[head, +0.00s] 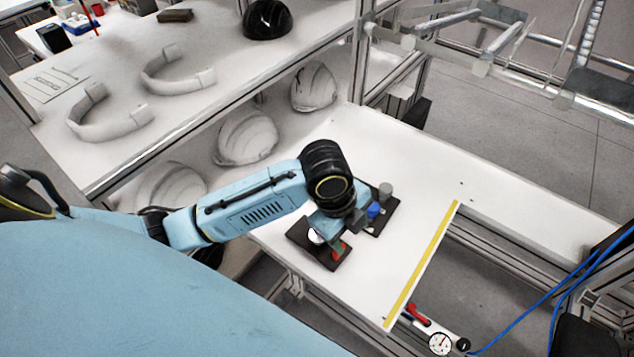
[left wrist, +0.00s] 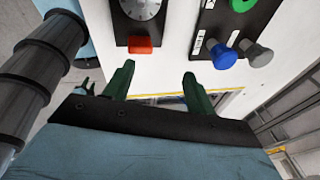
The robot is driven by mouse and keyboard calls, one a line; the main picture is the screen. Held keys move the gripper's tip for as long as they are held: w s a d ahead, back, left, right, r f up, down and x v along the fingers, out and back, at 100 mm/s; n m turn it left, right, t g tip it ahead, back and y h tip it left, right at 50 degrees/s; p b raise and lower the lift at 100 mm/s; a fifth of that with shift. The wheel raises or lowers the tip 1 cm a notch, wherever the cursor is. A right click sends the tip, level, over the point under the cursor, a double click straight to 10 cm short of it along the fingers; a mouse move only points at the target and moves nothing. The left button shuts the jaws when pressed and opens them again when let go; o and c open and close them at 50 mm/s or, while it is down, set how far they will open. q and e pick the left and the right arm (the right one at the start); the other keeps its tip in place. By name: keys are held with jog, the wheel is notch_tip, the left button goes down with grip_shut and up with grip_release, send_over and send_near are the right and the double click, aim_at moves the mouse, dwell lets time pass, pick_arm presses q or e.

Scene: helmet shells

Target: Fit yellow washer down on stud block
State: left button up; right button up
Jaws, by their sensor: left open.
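I cannot make out a yellow washer in either view. Which dark block is the stud block is unclear. One dark block (head: 304,234) carries a white round part and a red piece (head: 338,247). The other dark block (head: 390,203) carries a blue knob (head: 374,209) and a grey knob (head: 386,189). The left wrist view also shows a green round part (left wrist: 243,4) on it. My left gripper (left wrist: 158,82) is open, with nothing seen between its green fingers. In the head view the arm hides part of both blocks. My right gripper is not in view.
The white table (head: 420,180) has a yellow strip (head: 425,262) along its front right edge and clear room right of the blocks. White helmet shells (head: 247,137) stand under the shelf at the left. A gauge (head: 440,343) lies below the table edge.

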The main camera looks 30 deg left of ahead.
pick_arm(q)
jog(key=w+a+r+m+g+y, duration=0.2)
jog(key=w+a+r+m, duration=0.85)
jog(key=a, duration=0.35)
jog(key=shift+n, duration=0.35)
jog(key=f, duration=0.8)
jog(key=shift+w+b, duration=0.25)
jog(key=shift+b, duration=0.1)
jog(key=shift+s+a+f, duration=0.1)
jog(key=shift+f, duration=1.3)
jog(key=shift+s+a+f, duration=0.1)
jog(key=shift+f, duration=1.25)
jog(key=shift+f, duration=0.25)
jog(key=c, duration=1.1)
